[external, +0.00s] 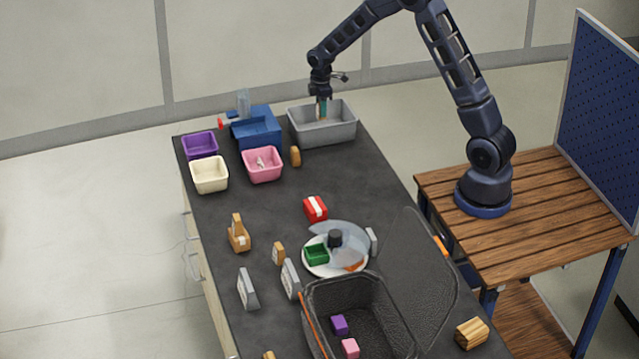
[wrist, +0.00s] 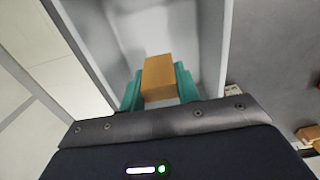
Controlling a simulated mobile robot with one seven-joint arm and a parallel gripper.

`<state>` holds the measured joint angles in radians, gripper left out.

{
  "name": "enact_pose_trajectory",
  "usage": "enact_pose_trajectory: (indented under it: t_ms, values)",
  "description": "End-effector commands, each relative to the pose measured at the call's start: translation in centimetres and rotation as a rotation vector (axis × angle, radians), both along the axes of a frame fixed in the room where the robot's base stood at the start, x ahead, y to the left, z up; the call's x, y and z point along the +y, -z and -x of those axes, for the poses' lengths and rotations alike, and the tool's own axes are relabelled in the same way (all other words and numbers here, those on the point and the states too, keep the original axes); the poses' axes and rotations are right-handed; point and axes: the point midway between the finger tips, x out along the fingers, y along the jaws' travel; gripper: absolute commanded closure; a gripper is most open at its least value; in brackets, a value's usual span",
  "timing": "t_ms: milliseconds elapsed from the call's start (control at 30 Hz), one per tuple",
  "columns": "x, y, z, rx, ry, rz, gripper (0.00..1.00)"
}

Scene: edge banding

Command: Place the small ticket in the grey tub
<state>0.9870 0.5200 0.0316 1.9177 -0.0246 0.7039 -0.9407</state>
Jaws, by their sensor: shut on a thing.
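The grey tub (external: 338,131) stands at the far right corner of the dark counter; in the wrist view its pale walls (wrist: 212,45) surround the fingertips. My gripper (external: 322,110) points down over the tub's opening. Its teal fingers (wrist: 160,88) are shut on a small orange-brown block-like piece (wrist: 158,75), which I take as the small ticket.
Nearer are a plate (external: 312,268) with a clear lid and a black basket (external: 390,330).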

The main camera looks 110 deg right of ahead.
Motion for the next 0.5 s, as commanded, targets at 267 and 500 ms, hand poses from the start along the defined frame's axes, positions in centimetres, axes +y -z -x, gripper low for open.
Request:
enact_pose_trajectory:
  t_ms: [267, 500]
  values:
    - [0.0, 2.4, 0.0, 0.0, 0.0, 0.0, 0.89]
    - [0.0, 5.0, 0.0, 0.001, 0.0, -0.002, 0.89]
